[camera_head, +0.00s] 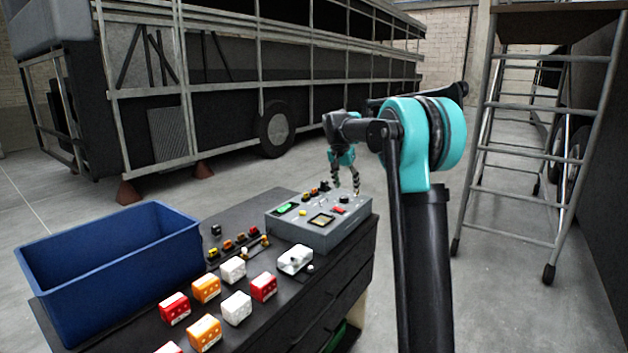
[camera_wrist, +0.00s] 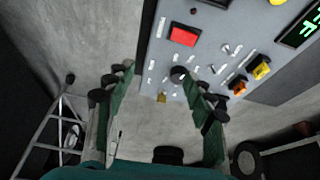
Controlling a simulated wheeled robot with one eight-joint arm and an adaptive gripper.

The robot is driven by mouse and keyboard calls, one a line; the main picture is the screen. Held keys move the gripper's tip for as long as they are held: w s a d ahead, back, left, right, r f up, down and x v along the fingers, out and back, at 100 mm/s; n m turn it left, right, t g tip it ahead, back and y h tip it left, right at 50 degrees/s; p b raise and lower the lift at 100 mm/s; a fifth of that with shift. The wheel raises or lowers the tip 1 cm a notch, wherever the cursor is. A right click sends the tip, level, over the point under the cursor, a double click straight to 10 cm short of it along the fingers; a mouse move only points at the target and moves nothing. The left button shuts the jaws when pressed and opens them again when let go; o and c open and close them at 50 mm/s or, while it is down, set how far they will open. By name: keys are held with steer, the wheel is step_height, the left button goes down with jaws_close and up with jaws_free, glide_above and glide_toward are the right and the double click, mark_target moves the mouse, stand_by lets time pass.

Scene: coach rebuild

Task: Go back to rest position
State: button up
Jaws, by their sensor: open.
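My gripper (camera_head: 345,178) hangs above the right back part of the grey control box (camera_head: 322,240), with its fingers pointing down. In the wrist view my gripper (camera_wrist: 150,85) is open, with two dark green fingers spread apart and nothing between them. The grey control box (camera_wrist: 222,45) lies beyond the fingertips there, with a red button, switches, a yellow button and a green display. I cannot tell whether a fingertip touches the box.
The dark workbench (camera_head: 270,325) holds a blue bin (camera_head: 120,262) at left and several red, orange and white blocks (camera_head: 237,307). A ladder (camera_head: 540,150) stands at right. A bus frame (camera_head: 230,90) fills the back. Grey floor (camera_head: 490,300) between bench and ladder is clear.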

steer(key=s+d+f+n, duration=0.1)
steer(key=s+f, duration=0.6)
steer(key=s, duration=0.8)
steer(key=s+d+f+n+y, duration=0.1)
steer(key=s+d+f+n, duration=0.1)
steer(key=s+f, duration=0.6)
steer(key=s+d+f+n+y, duration=0.1)
steer(key=s+f, duration=0.7)
steer(key=s, duration=1.4)
steer(key=d+n, duration=0.1)
steer(key=n, duration=0.1)
steer(key=shift+s+n+t, duration=0.15)
steer(key=shift+n+t, duration=0.25)
steer(key=shift+d, duration=0.1)
steer(key=shift+c, duration=0.4)
